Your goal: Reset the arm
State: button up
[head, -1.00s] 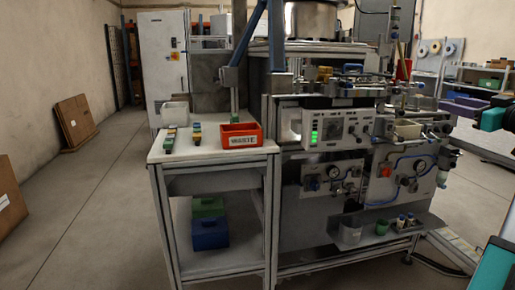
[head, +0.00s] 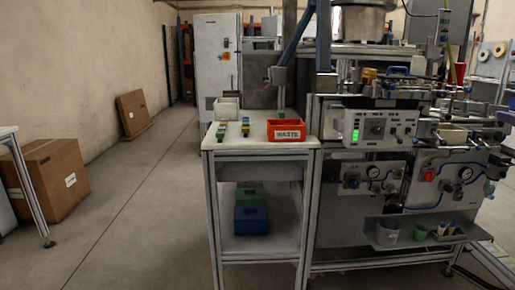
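My gripper is not in the head view now, and no part of my arm shows clearly. In front of me stands a machine (head: 375,129) with a control panel, green lights, gauges and blue hoses. A white side table (head: 261,143) adjoins it on the left. On the table are a red bin (head: 287,131) marked WASTE, a white container (head: 227,108) and small coloured pieces (head: 221,131) in short rows.
Green (head: 250,194) and blue (head: 251,220) bins sit on the table's lower shelf. Cardboard boxes (head: 48,178) stand at the left, by another table's leg (head: 27,185). The floor (head: 135,220) between is clear.

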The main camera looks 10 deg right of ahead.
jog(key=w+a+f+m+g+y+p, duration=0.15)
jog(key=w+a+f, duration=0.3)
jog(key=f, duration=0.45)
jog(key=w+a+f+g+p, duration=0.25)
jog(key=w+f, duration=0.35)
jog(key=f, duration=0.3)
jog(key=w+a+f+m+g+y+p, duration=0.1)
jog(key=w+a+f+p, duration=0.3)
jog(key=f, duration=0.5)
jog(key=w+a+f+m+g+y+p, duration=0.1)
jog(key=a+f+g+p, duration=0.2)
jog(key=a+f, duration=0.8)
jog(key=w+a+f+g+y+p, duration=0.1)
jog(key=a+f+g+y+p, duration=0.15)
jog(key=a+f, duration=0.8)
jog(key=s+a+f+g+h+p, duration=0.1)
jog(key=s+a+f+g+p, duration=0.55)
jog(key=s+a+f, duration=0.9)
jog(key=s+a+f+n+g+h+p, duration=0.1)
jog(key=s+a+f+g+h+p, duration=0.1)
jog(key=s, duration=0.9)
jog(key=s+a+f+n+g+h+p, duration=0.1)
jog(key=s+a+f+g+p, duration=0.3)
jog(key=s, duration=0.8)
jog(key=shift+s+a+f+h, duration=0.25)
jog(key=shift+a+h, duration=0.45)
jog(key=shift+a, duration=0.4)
